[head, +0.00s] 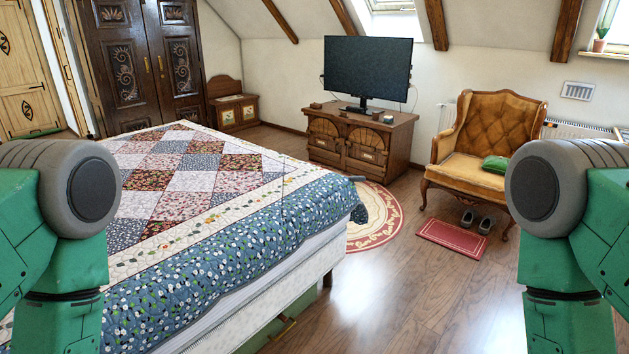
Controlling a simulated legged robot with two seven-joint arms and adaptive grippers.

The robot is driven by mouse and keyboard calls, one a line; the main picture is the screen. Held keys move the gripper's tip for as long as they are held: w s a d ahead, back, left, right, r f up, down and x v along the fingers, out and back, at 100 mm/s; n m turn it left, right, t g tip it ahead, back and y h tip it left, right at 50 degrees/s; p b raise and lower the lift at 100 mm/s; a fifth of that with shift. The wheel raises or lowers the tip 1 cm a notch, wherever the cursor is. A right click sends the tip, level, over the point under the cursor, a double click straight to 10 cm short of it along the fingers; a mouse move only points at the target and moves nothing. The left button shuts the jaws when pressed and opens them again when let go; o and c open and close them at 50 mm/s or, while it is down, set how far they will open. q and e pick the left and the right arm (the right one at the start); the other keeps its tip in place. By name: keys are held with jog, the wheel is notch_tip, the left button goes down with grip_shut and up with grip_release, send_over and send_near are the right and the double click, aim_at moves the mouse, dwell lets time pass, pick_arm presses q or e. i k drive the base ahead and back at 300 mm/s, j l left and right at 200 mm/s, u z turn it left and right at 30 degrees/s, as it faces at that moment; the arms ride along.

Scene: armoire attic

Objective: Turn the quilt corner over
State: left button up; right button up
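A patchwork quilt (190,182) with a blue floral border covers the bed (260,290) at the left and centre. The quilt's near right corner (345,200) hangs over the bed's edge at the foot end and looks slightly bunched. The quilt lies flat on top of the mattress. My two green arms with grey joints stand at the left and right edges of the head view. Neither of my grippers shows, and nothing of mine is seen touching the quilt. My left arm hides part of the quilt.
A wooden cabinet (395,140) bears a television (367,70). Wooden floor (410,300) right of the bed is clear.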

aim_at(305, 185)
jog(key=i+l+u, duration=0.1)
jog(key=u, duration=0.3)
jog(key=i+l+u, duration=0.1)
jog(key=u, duration=0.3)
jog(key=l+u, duration=0.2)
jog(key=u, duration=0.2)
jog(key=i+l+u, duration=0.25)
jog(key=l+u, duration=0.2)
jog(key=l, duration=0.9)
jog(key=l+u, duration=0.4)
jog(key=l, duration=0.95)
